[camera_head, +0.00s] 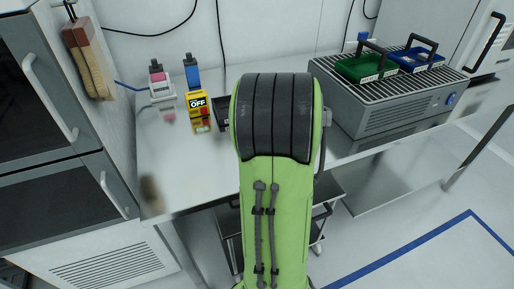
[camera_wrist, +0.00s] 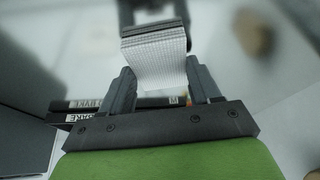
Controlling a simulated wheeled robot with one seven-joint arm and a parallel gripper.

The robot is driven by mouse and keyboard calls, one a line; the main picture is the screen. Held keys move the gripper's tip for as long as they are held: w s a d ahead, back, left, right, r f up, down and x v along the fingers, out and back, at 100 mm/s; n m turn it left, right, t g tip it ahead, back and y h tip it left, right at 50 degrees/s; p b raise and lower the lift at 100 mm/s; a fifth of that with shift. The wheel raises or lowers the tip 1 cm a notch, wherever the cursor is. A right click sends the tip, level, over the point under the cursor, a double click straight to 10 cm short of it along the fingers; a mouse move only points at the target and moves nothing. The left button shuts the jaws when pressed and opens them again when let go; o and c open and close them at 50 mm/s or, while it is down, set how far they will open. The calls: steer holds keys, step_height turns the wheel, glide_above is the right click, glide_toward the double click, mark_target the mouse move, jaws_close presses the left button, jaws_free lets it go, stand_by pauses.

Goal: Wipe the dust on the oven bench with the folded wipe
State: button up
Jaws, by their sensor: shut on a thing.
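In the wrist view my gripper (camera_wrist: 160,88) is shut on the folded wipe (camera_wrist: 158,67), a white textured pad with grey layers along its far edge. The pale oven bench (camera_wrist: 215,25) lies beyond it. A dark, blurred smudge (camera_wrist: 252,36), which looks like dust, is to the right of the wipe and apart from it in the picture. I cannot tell whether the wipe touches the bench. In the head view my green arm hides the gripper and wipe. The bench (camera_head: 185,180) shows a brownish smudge (camera_head: 151,194) near its left front edge.
A yellow box marked OFF (camera_head: 198,103) and a white stand with a pink-topped item (camera_head: 160,87) are at the back left. A grey ribbed unit (camera_head: 385,118) carries a green tray (camera_head: 358,70) and blue tray (camera_head: 408,60). A brush (camera_head: 88,60) hangs left.

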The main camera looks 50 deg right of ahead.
steer(key=shift+w+a+p, duration=0.1)
steer(key=shift+w+p, duration=0.25)
steer(key=shift+w, duration=1.25)
steer(key=shift+s+f+b, duration=0.2)
steer(key=shift+s+b, duration=0.25)
steer(key=shift+s, duration=0.6)
steer(key=shift+s+r, duration=0.1)
steer(key=shift+s, duration=1)
steer(key=shift+w+r, duration=0.15)
steer(key=shift+w, duration=0.7)
steer(key=shift+w+p, duration=0.3)
steer(key=shift+w, duration=0.95)
steer(key=shift+s, duration=0.15)
